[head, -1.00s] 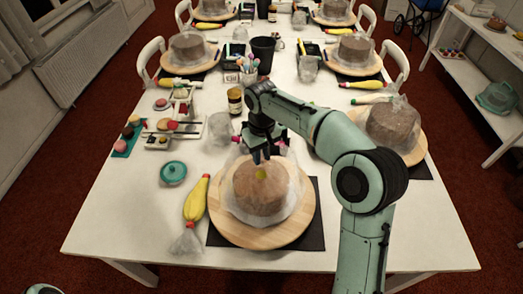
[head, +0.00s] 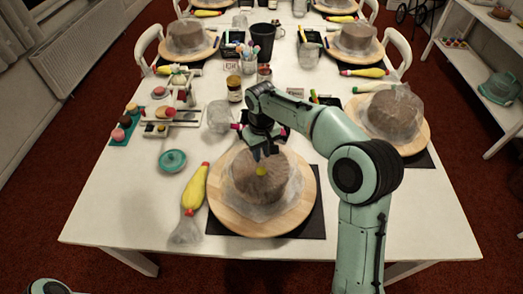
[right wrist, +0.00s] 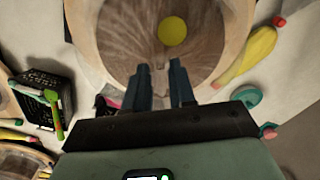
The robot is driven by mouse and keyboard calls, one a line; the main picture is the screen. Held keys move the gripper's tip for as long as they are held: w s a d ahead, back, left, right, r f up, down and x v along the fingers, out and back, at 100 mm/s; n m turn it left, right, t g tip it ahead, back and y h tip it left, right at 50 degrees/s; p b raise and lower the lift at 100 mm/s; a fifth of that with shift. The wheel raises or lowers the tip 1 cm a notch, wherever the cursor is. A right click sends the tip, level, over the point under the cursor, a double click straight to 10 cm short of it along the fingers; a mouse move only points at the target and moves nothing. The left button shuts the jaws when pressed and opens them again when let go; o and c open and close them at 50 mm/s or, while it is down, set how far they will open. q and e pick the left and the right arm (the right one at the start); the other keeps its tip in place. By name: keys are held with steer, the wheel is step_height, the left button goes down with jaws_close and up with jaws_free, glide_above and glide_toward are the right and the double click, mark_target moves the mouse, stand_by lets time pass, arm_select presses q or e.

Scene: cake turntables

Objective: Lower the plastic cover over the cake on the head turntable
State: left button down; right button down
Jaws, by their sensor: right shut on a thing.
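The brown cake (head: 255,189) with a yellow spot on top stands on the round wooden turntable (head: 226,213) at the near end of the table. The clear plastic cover (head: 291,196) drapes around the cake's sides and spreads over the board. My right gripper (head: 262,153) is at the far side of the cake's top, shut on the thin plastic. In the right wrist view its fingers (right wrist: 160,72) point at the cake (right wrist: 201,48), beside the yellow spot. The film between the fingers is hard to see. My left gripper is out of view.
A yellow piping bag (head: 195,190) and a teal lidded dish (head: 172,161) lie left of the turntable. A glass (head: 219,116) and a jar (head: 234,88) stand behind it. Another covered cake (head: 391,113) stands on the right. The near left table corner is bare.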

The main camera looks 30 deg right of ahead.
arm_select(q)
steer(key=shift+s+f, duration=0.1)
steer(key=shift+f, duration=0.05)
arm_select(e)
steer(key=shift+f, duration=0.45)
steer(key=c, duration=0.9)
jaws_free()
steer(key=shift+o, duration=0.2)
steer(key=shift+r, duration=0.1)
steer(key=shift+r+p, duration=0.7)
steer(key=shift+r, duration=0.55)
steer(key=shift+r+p, duration=1.25)
steer(key=shift+r, duration=1)
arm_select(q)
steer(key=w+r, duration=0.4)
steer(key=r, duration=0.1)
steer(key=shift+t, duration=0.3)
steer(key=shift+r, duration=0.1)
